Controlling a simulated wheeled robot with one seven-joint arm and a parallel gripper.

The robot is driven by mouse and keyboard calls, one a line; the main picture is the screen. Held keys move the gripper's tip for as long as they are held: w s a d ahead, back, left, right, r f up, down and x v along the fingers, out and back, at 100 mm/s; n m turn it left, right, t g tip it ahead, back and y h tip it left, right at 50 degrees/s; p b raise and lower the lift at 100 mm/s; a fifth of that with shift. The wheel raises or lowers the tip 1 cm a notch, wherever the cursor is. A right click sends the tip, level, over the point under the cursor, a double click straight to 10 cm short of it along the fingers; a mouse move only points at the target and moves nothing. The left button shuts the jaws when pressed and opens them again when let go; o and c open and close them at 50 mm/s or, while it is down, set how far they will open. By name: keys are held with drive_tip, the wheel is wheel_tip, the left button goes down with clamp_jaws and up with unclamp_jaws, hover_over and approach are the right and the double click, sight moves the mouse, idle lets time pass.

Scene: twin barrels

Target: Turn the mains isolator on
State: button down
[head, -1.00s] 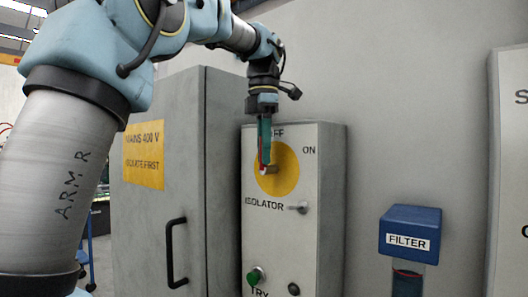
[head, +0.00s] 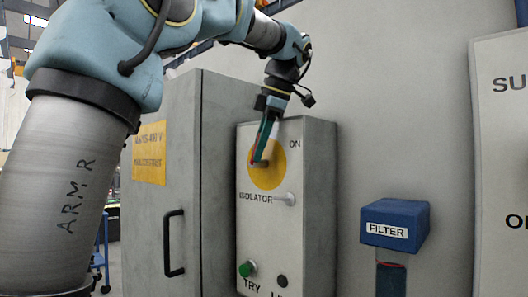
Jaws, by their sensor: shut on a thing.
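The mains isolator is a yellow disc (head: 268,178) on the front of a grey box (head: 305,240), with "ON" at its upper right. My gripper (head: 261,160) reaches down from above and is shut on the isolator handle (head: 263,164), at the upper part of the disc. Only a small brownish part of the handle shows; the fingers hide the rest, so its exact angle is hard to tell. The gripper leans, its upper end to the right of its fingertips. The label at the disc's top is hidden behind it.
A grey cabinet (head: 190,110) with a black handle (head: 174,243) stands to the left. Below the disc are a small lever (head: 284,198), a green button (head: 249,268) and a dark round fitting (head: 282,281). A blue filter unit (head: 395,225) is on the right.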

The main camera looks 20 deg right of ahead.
drive_tip(key=shift+s+d+f+t+y+b, duration=0.15)
drive_tip(key=shift+t+y+b, duration=0.15)
drive_tip(key=shift+t+b, duration=0.15)
drive_tip(key=c, duration=0.8)
unclamp_jaws()
drive_tip(key=shift+o, duration=0.2)
drive_tip(key=v, duration=1.1)
